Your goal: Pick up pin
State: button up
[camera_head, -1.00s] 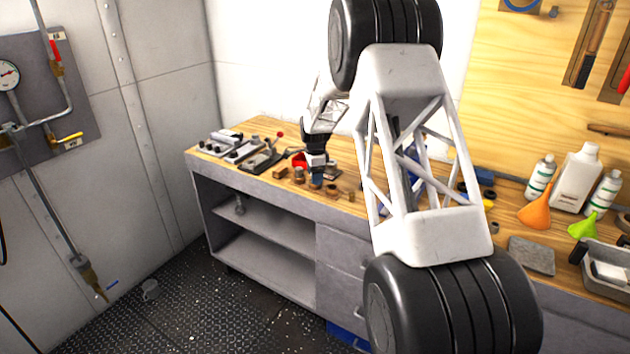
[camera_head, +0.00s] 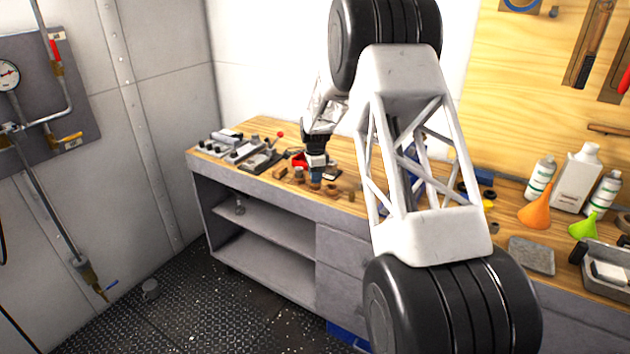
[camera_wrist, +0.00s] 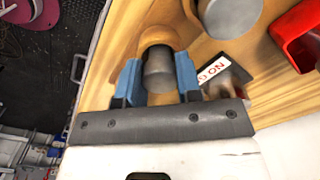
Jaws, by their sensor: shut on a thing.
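My gripper (camera_wrist: 158,78) is shut, with its blue fingers on either side of a grey, round-ended pin (camera_wrist: 159,67). A tan-brown rounded part (camera_wrist: 163,35) shows just beyond the pin, and I cannot tell whether the two are joined. In the head view my gripper (camera_head: 316,184) points down at the workbench (camera_head: 260,184), among small brown parts near its front edge. The pin cannot be made out there, and whether it is clear of the bench top cannot be told.
A second grey-topped cylinder (camera_wrist: 228,14) stands close to the right finger in the wrist view. A dark part with a white label (camera_wrist: 213,69) and a red bin (camera_wrist: 297,36) lie further right. Valve-like fittings (camera_head: 240,150) stand on the bench's left end.

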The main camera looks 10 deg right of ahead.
jog(key=shift+r, duration=0.2)
jog(key=shift+r, duration=1.45)
jog(key=shift+s+r, duration=0.2)
jog(key=shift+s, duration=0.1)
jog(key=s+a+r, duration=0.1)
jog(key=s, duration=1.4)
jog(key=shift+s+r, duration=0.2)
jog(key=shift+w, duration=0.1)
jog(key=w+d+r, duration=0.2)
jog(key=w+d, duration=0.1)
jog(key=w, duration=0.5)
jog(key=w+d+r, duration=0.2)
jog(key=w+d, duration=0.1)
jog(key=w, duration=0.5)
jog(key=w+d+r, duration=0.2)
jog(key=w+d, duration=0.1)
jog(key=w, duration=0.5)
jog(key=shift+w+d+r, duration=0.15)
jog(key=shift+d+r, duration=0.1)
jog(key=shift+r, duration=0.15)
jog(key=shift+f, duration=0.25)
